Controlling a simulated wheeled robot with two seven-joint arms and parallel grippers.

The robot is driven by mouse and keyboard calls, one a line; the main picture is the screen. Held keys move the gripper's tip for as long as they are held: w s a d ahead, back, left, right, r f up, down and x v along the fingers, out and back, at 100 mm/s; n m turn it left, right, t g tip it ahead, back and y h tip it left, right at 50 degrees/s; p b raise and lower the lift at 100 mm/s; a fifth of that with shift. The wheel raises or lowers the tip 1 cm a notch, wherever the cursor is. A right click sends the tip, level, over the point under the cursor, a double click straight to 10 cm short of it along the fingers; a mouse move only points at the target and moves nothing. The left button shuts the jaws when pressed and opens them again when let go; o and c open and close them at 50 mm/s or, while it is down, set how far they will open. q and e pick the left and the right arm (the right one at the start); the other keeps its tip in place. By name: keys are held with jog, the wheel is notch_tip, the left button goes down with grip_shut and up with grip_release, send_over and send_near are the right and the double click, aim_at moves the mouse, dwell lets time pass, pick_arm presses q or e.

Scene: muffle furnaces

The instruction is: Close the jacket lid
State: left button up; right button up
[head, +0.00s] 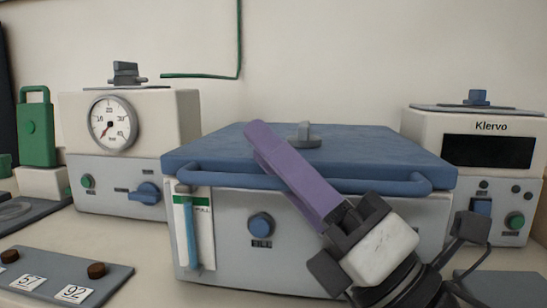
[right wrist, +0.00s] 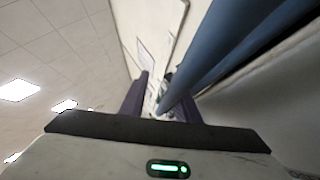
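The jacket lid (head: 375,152) is a wide blue slab on top of the grey box (head: 345,225) in the middle of the head view. It lies roughly level, and I cannot tell whether its front edge is fully seated. A blue bar handle (head: 225,178) runs along its front. My right gripper (head: 258,136) comes from the lower right, its purple fingers crossing in front of the handle and lid. In the right wrist view its two fingers (right wrist: 160,98) stand apart, with blue bars (right wrist: 225,50) close to them. Contact is unclear. My left gripper is out of view.
A unit with a dial gauge (head: 113,124) stands at left and a Klervo unit (head: 490,150) at right. A grey plate with numbered labels (head: 50,282) lies front left. A green canister (head: 36,130) is far left. The wall behind is bare except for a green line.

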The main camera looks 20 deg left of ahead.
jog(key=shift+s+f, duration=0.25)
jog(key=shift+f, duration=0.4)
jog(key=shift+d+f, duration=0.1)
jog(key=shift+f, duration=0.05)
jog(key=v, duration=0.9)
jog(key=shift+d+r, duration=0.25)
jog(key=shift+d, duration=0.2)
